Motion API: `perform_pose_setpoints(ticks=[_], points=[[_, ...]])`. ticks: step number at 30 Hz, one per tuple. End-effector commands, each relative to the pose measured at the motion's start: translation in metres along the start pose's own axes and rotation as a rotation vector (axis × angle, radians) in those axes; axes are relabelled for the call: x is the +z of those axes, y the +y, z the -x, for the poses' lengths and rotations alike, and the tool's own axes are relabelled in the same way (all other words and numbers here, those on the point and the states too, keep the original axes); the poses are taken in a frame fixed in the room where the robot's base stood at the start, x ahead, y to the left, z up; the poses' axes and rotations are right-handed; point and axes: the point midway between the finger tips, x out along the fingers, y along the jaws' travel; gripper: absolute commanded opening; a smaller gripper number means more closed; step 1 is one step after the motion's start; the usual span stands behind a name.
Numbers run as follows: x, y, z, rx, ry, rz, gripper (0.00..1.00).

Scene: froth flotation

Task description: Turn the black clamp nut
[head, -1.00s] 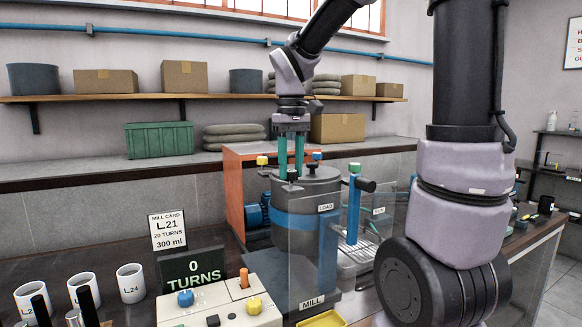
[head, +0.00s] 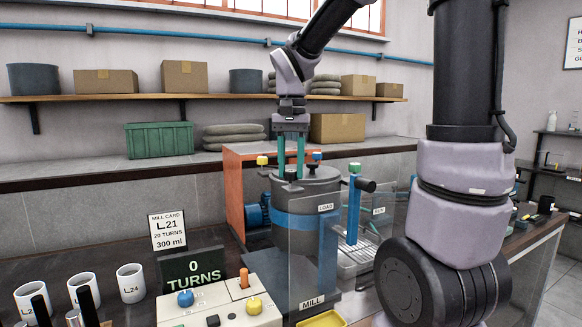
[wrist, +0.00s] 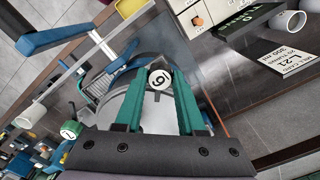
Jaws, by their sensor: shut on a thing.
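The mill (head: 308,190) is a grey drum with a blue band and a flat lid, standing in front of an orange housing. The black clamp nut (head: 291,175) sits on the lid, a small dark knob mostly hidden by the fingers. My gripper (head: 291,172) points straight down over the lid, with its teal fingers shut on the nut's two sides. The nut's dark sides are hardly visible there.
A clear guard panel (head: 305,235) stands in front of the mill. A blue post with a black handle (head: 366,185) is close on the right. A control box (head: 222,305), a counter reading 0 turns (head: 192,269) and white cups (head: 130,283) stand at front left.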

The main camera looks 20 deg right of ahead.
Motion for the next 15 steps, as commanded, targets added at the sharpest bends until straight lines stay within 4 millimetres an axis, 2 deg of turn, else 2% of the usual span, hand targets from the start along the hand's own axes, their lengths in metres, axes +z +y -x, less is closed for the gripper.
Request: perform_pose_setpoints(ticks=[15], points=[[-0.0005,-0.0004,0.0008,-0.002,0.003,-0.055,0.0]])
